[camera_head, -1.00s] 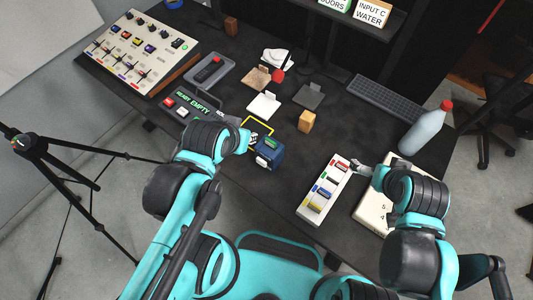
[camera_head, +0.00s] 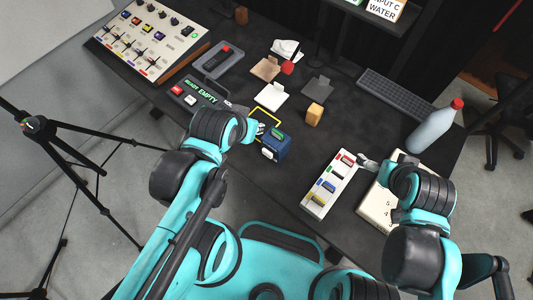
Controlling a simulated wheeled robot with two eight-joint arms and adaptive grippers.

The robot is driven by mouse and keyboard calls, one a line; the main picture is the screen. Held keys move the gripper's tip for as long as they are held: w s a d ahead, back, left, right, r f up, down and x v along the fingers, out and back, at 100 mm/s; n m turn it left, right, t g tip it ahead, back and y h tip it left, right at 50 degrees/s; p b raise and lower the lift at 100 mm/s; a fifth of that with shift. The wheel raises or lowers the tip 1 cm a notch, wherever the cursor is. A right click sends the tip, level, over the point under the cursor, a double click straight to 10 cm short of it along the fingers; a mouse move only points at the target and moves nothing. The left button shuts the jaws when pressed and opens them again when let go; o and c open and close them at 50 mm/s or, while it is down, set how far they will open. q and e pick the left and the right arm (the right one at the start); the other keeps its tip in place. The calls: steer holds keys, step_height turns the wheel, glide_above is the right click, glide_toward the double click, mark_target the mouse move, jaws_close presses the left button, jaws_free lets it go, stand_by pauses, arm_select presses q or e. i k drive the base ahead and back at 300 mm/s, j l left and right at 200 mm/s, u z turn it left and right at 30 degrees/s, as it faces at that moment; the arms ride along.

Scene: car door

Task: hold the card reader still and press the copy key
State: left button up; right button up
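A small blue device (camera_head: 276,147) with a green screen, which looks like the card reader, stands at the middle of the dark table. I cannot make out a copy key. My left gripper (camera_head: 259,130) is just left of the blue device, low over the table; its fingers are small and partly hidden by my wrist, so touch and opening are unclear. My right gripper (camera_head: 367,161) is just right of a white strip (camera_head: 331,184) with coloured switches, away from the blue device. Its opening is too small to tell.
A panel reading "READY EMPTY" (camera_head: 199,93) has red and white buttons. A yellow frame (camera_head: 269,95), a white card (camera_head: 272,96), a wooden block (camera_head: 314,114) and a grey tray (camera_head: 217,60) lie behind. A keyboard (camera_head: 392,95) and a bottle (camera_head: 434,127) stand right.

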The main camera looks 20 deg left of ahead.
mark_target(268, 153)
steer(key=k+l+u, duration=0.45)
steer(key=u, duration=0.15)
steer(key=k+l+u, duration=0.55)
steer(key=l, duration=0.15)
steer(key=i+l, duration=0.05)
steer(key=i, duration=0.05)
